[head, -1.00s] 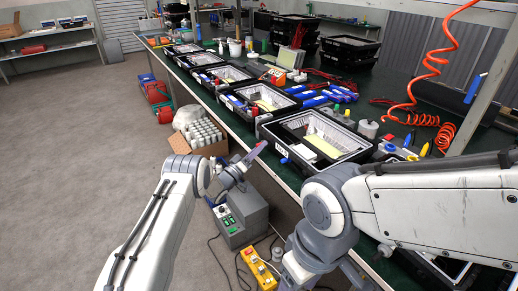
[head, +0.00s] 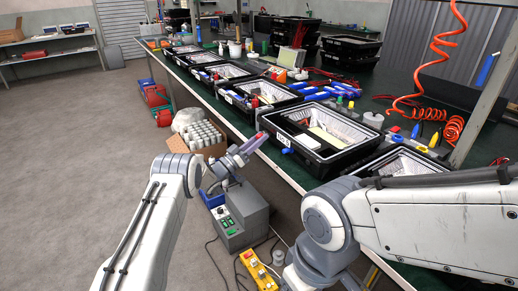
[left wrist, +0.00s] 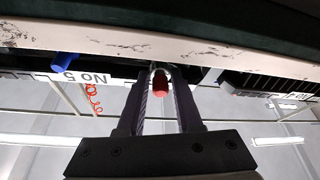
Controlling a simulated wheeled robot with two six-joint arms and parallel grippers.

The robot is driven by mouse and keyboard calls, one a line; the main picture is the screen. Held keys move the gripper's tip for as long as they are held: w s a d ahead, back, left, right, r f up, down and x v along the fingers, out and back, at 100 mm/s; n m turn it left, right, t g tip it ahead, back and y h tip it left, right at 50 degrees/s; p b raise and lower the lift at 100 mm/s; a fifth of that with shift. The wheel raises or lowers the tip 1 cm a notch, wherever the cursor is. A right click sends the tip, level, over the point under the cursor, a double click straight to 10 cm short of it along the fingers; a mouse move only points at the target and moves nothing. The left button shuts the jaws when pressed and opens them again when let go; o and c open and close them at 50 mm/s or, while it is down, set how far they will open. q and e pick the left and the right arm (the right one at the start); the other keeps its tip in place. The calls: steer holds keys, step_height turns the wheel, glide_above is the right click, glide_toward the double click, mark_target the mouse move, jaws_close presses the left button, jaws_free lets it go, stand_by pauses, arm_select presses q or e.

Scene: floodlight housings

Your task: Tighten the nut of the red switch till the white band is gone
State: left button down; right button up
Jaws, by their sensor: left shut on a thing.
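The red switch (left wrist: 160,84) shows in the left wrist view between my left fingertips, at the front wall of a black floodlight housing (head: 330,168). My left gripper (left wrist: 160,78) is shut on it, with a finger on each side. A pale ring shows just at the base of the red part; I cannot tell nut from white band there. In the head view, my left gripper (head: 256,142) reaches the left end of that housing's front, and the switch is mostly hidden by the fingers. My right gripper is out of the frames.
A blue part (head: 287,151) sits on the same housing front, beside a "No 5" label (left wrist: 86,77). More housings stand in a row along the green bench (head: 285,178). A grey control box (head: 240,215) and yellow box (head: 258,270) stand below.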

arm_select(q)
steer(key=shift+f+m+g+h+b, duration=0.1)
steer(key=shift+m+g+h+b, duration=0.35)
steer(key=shift+m+b, duration=0.8)
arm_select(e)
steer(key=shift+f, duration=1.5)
arm_select(q)
steer(key=c, duration=0.8)
jaws_free()
steer(key=shift+c, duration=0.2)
steer(key=shift+a, duration=0.15)
steer(key=p+v, duration=0.1)
steer(key=v, duration=0.9)
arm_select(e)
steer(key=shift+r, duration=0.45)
arm_select(q)
steer(key=shift+a, duration=0.1)
